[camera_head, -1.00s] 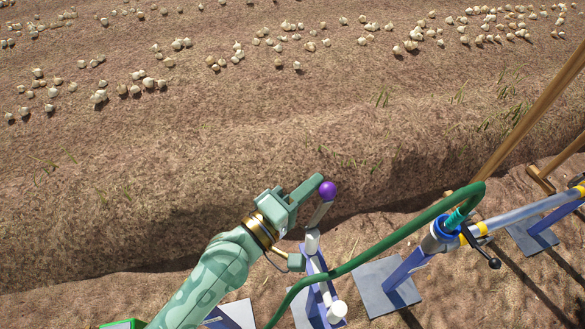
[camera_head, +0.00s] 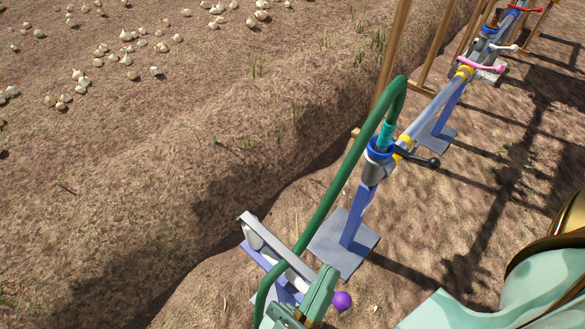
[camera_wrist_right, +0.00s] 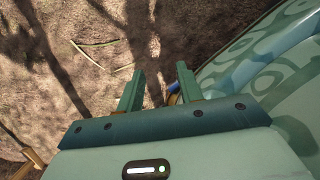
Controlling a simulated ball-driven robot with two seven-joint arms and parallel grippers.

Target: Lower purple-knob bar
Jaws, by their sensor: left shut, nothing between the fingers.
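The purple knob (camera_head: 342,301) is low in the head view, just right of my left gripper (camera_head: 322,288). A long grey bar (camera_head: 275,245) slopes from upper left down toward the knob; the green finger hides where they meet. A blue-violet stand (camera_head: 258,257) is beneath the bar. My left gripper is shut and empty, beside the knob; I cannot tell whether they touch. My right gripper (camera_wrist_right: 158,88) is open and empty over bare ground in the right wrist view.
A green hose (camera_head: 335,190) arches close by the bar, up to a grey pipe (camera_head: 425,115) with a blue collar. A metal foot plate (camera_head: 345,248) stands right of the bar. Wooden posts (camera_head: 393,60) rise behind. Onions (camera_head: 120,57) lie on the soil at upper left.

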